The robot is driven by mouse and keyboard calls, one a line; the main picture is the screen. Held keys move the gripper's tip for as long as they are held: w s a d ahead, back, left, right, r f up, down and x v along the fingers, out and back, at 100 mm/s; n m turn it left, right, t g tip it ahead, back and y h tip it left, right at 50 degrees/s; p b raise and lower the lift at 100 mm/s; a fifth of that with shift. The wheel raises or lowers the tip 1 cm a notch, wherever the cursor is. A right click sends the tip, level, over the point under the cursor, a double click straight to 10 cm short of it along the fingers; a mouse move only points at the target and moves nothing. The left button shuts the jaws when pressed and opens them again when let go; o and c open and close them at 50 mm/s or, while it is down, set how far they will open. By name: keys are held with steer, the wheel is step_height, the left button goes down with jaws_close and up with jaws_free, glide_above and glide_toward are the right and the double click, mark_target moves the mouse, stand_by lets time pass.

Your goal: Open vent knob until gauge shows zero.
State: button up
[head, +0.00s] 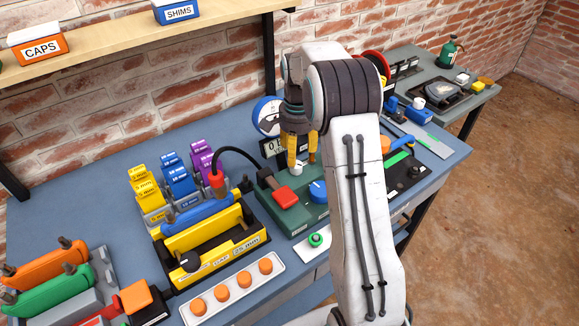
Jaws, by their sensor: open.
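A green box (295,226) stands on the blue bench, with a red block (285,197), a blue knob (318,191) and a small white knob (296,170) on it. I cannot read a label telling which one is the vent knob. My gripper (302,162) points down over the back of the box. Its orange fingers are apart, with the white knob by their tips; I cannot tell if they touch it. A round gauge (267,113) with a blue rim stands behind, partly hidden by my gripper, its needle unreadable.
A white strip with orange buttons (232,290) and a green button (318,237) lie in front.

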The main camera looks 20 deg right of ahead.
mark_target(297, 164)
steer(key=shift+f, duration=2.75)
jaws_close()
steer(key=shift+n, duration=0.3)
steer(key=n, duration=0.4)
steer(key=shift+n, duration=0.4)
steer(key=n, duration=0.5)
steer(key=shift+s+f, duration=0.1)
steer(key=shift+n, duration=0.4)
